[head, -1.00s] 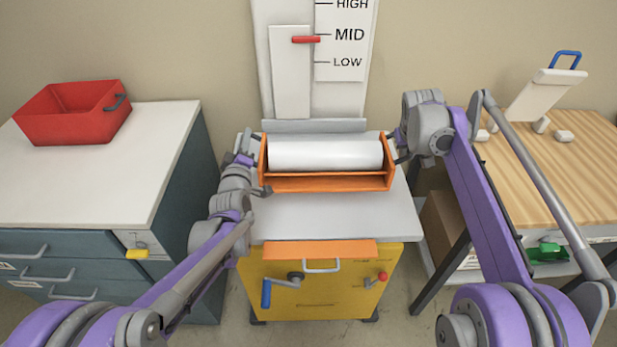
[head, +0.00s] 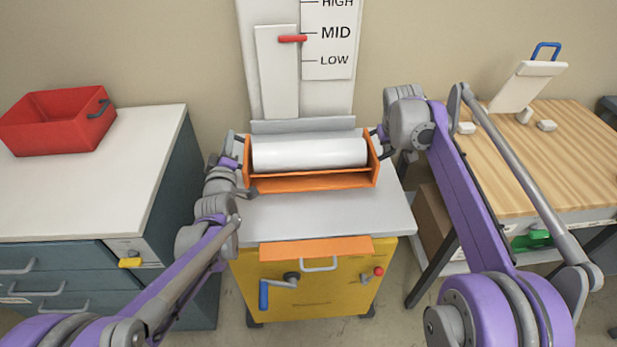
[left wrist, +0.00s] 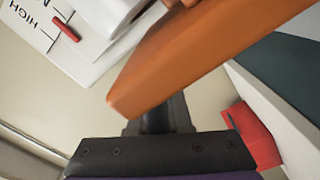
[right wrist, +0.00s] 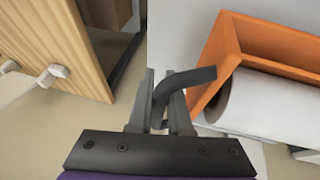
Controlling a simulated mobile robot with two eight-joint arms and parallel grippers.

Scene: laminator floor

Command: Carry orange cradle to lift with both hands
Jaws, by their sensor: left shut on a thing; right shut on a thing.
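The orange cradle (head: 312,182) sits level at the back of the yellow cart's grey top (head: 320,218), holding a white roll (head: 308,154). I cannot tell whether it touches the top. My left gripper (head: 239,163) is at its left end; in the left wrist view the orange end wall (left wrist: 190,60) hides most of the jaws. My right gripper (head: 378,140) is at its right end, shut on a dark bent handle, clear in the right wrist view (right wrist: 190,82). Behind stands the white lift column (head: 278,75), its red pointer (head: 292,39) near MID.
A white-topped cabinet (head: 95,195) with a red bin (head: 58,122) stands left. A wooden table (head: 560,160) with a white stand (head: 528,86) stands right. The cart's yellow front has a blue-handled crank (head: 264,294) and red knob (head: 378,271). Its front top is bare.

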